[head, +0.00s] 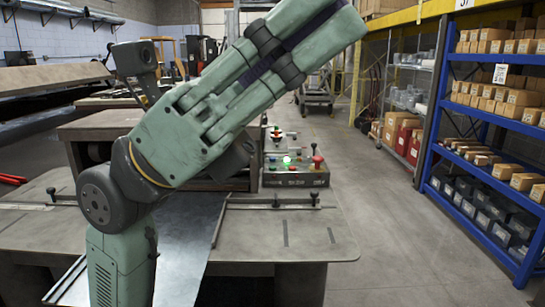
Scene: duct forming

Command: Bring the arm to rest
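My green and grey arm (215,105) fills the left and middle of the head view. One part of it rises from the bottom edge to a dark round joint at the left. From there a thick link slants up to the right and leaves the picture at the top. I make out no gripper fingers, so I cannot see what my gripper holds, if anything. The arm hides part of the bench (315,235) and the machine behind it.
A control box (295,176) with a lit green button and a red knob stands on the bench. A metal sheet (188,245) lies at the front. Blue shelves (450,120) with boxes line the right. The floor between is clear.

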